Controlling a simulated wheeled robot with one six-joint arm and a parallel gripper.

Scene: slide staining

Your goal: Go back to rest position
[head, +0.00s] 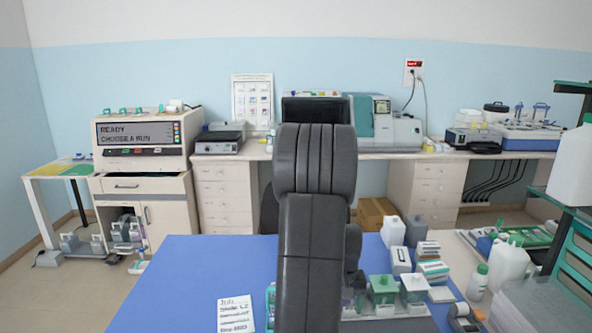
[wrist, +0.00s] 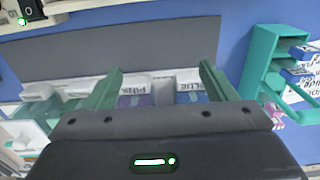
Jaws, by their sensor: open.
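My gripper (wrist: 161,70) is open in the wrist view, its two green fingers apart with nothing held between them. Beyond and below the fingers are a long dark grey strip and labelled containers with white and purple parts (wrist: 135,100), partly hidden by my gripper body. In the head view my dark arm stands upright in the middle, and the gripper itself cannot be made out there.
The blue bench top (head: 185,285) is clear at left, apart from a handwritten card (head: 236,314). Green-lidded jars (head: 383,290), boxes and white bottles (head: 506,268) crowd the right. A teal rack (wrist: 262,75) stands right of my gripper. A staining machine (head: 140,160) is at back left.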

